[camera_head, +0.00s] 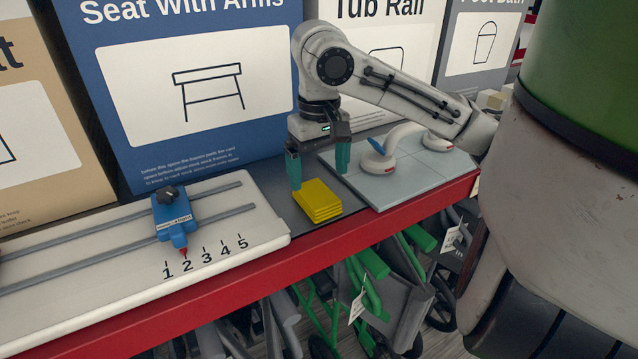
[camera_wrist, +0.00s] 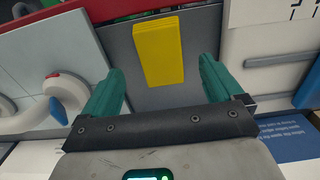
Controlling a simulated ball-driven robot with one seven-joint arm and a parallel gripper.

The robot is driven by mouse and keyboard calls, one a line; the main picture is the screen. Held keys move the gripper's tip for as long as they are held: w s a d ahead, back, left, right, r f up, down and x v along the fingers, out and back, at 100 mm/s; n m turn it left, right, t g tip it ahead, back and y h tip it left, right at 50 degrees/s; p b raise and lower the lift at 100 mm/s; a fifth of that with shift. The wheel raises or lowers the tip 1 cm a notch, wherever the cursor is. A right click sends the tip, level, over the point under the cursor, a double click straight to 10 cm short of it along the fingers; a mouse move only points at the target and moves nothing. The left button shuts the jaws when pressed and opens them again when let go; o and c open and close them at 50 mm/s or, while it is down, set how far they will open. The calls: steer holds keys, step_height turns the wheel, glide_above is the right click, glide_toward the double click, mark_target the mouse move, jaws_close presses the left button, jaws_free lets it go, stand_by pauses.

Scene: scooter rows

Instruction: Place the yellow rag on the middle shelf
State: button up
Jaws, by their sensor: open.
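The yellow rag (camera_head: 317,201) is a folded stack lying flat on a dark grey surface (camera_head: 285,212) near the shelf's red front edge. In the wrist view the rag (camera_wrist: 158,54) lies ahead of and between my finger tips, with bare grey surface on both sides. My gripper (camera_head: 318,172) has two teal fingers, spread apart and empty, pointing down above and just behind the rag. In the wrist view my gripper (camera_wrist: 158,90) shows both fingers open. I cannot tell which shelf counts as the middle one.
Left is a white board with rails, a blue slider (camera_head: 173,218) and numbers. Right is a tiled panel (camera_head: 400,180) with a white grab handle (camera_head: 392,148). Large boxes (camera_head: 200,80) stand behind. Below the red edge (camera_head: 240,280) are folded green-framed scooters (camera_head: 370,285).

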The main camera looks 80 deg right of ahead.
mark_target(319, 195)
step_height(319, 195, up, 6)
steer(key=shift+r, duration=0.15)
steer(key=shift+r+p, duration=0.1)
steer(key=shift+p, duration=0.25)
